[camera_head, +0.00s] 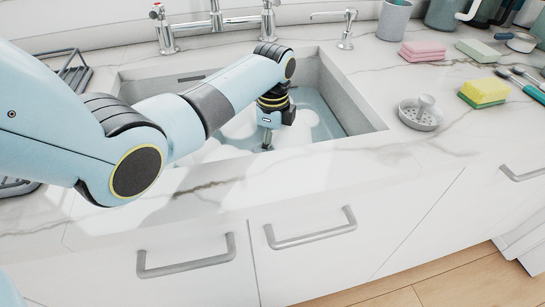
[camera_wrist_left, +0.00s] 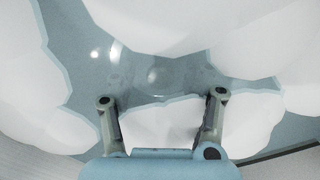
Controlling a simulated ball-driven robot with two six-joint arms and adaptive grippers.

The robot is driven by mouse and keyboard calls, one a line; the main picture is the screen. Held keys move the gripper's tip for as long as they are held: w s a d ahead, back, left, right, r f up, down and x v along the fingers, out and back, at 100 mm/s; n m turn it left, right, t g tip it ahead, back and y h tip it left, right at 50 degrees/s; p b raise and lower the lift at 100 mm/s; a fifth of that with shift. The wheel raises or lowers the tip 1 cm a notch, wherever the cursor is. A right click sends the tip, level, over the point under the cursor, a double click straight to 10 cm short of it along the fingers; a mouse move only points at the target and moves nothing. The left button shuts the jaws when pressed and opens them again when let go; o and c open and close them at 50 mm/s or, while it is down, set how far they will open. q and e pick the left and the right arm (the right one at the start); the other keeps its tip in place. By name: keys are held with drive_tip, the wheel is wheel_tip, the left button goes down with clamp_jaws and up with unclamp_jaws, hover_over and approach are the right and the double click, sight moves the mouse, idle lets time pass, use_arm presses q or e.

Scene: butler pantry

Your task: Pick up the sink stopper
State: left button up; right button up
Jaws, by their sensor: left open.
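The sink (camera_head: 352,100) holds bluish water with white foam patches. In the left wrist view, a round, pale grey-blue shape with a small central knob, apparently the sink stopper (camera_wrist_left: 155,76), lies under the water between foam patches. My left gripper (camera_wrist_left: 161,97) is open, its two fingers apart on either side of the near part of that shape, with nothing between them. In the head view my left gripper (camera_head: 267,143) points down into the sink, and the stopper cannot be made out there. My right gripper is not in view.
A perforated grey dish-like piece with a knob (camera_head: 420,113) stands on the counter right of the sink. The faucet (camera_head: 216,18) rises behind the sink. A dark rack (camera_head: 70,72) is at left.

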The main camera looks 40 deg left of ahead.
use_arm(q)
drive_tip(key=shift+c, duration=0.4)
clamp_jaws()
drive_tip(key=shift+r, duration=0.1)
